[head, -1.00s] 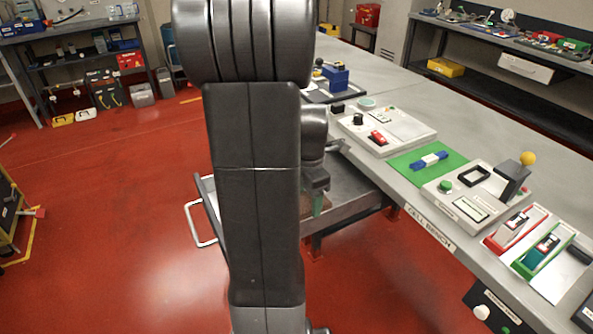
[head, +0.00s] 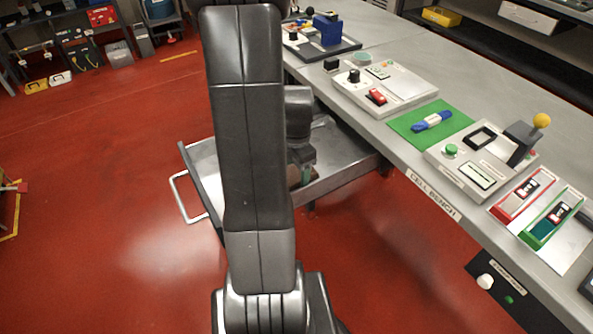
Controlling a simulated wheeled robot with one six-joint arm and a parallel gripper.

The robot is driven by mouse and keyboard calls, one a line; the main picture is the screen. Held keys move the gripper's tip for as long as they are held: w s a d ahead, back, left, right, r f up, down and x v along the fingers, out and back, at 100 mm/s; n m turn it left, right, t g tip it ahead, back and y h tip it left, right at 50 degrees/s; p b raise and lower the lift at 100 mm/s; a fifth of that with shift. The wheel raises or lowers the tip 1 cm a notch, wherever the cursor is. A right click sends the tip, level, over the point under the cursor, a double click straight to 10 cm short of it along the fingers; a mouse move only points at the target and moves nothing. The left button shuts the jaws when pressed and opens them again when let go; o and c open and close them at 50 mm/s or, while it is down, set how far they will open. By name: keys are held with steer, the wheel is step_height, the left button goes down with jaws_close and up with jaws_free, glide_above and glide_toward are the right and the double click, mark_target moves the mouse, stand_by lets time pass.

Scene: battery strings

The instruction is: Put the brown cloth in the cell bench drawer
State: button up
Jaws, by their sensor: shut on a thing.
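The cell bench drawer (head: 342,178) is pulled open, a grey metal tray with a pale handle (head: 186,198) on its left front. My gripper (head: 303,176) is over the drawer's inside, mostly hidden behind my own arm. It is shut on the brown cloth (head: 293,177), of which only a small brown patch shows beside the greenish fingertip. I cannot tell whether the cloth touches the drawer floor.
The cell bench (head: 400,150) runs along the right, with a control panel (head: 385,88), a green mat (head: 408,127) with a blue-and-white item, and a panel with a yellow-knobbed lever (head: 541,121). Red floor left of the drawer is clear.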

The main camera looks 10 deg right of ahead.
mark_target(297, 172)
steer(key=shift+f, duration=0.35)
steer(key=shift+f, duration=0.15)
steer(key=o, duration=1)
step_height(297, 172, up, 12)
steer(key=p, duration=0.1)
